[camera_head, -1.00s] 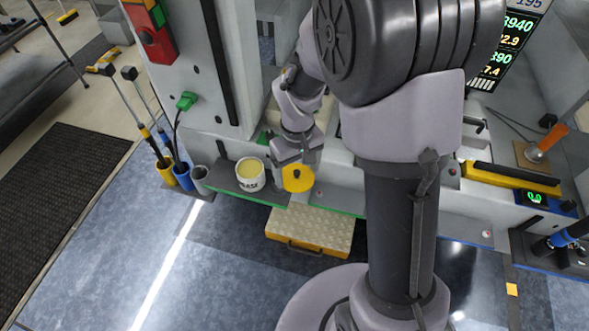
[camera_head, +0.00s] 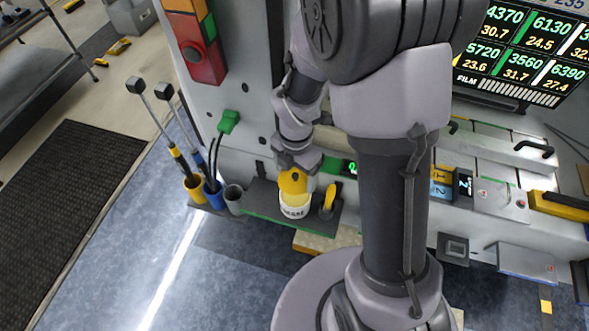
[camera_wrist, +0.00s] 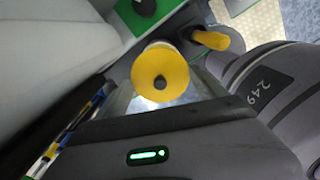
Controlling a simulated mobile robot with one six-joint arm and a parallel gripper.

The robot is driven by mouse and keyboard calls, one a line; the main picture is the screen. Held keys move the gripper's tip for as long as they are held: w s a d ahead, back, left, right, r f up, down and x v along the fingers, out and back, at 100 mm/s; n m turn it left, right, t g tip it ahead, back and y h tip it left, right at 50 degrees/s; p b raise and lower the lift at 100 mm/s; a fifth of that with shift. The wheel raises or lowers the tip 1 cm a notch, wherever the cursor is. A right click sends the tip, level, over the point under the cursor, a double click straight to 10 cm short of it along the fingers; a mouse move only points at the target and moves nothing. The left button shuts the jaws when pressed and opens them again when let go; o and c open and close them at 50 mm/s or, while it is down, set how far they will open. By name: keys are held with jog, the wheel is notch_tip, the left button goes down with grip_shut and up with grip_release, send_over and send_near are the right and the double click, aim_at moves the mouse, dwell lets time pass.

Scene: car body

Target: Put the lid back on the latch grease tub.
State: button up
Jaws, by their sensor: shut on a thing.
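The yellow lid (camera_head: 293,181), a round disc with a dark knob, is held by my gripper (camera_head: 290,166). It looks tilted, its knob face turned toward the head camera. The white grease tub (camera_head: 295,211) stands upright on the shelf just below, and its yellow inside shows past the lid's lower edge. Whether lid and rim touch I cannot tell. In the wrist view the lid (camera_wrist: 161,68) is seen face on and hides most of what is behind it.
A yellow-handled tool (camera_head: 329,199) stands on the shelf (camera_head: 262,200) just right of the tub. The car-body panel rises close behind; the floor in front is clear.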

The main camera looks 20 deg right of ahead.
notch_tip(320, 180, down, 6)
jog(key=b, duration=0.5)
jog(key=shift+s+r, duration=0.1)
jog(key=shift+s, duration=0.05)
jog(key=shift+f+b, duration=0.35)
jog(key=shift+r+p, duration=0.1)
jog(key=shift+p, duration=0.25)
jog(key=shift+f, duration=0.2)
dwell(1.5)
jog(key=o, duration=1.3)
jog(key=shift+c, duration=0.2)
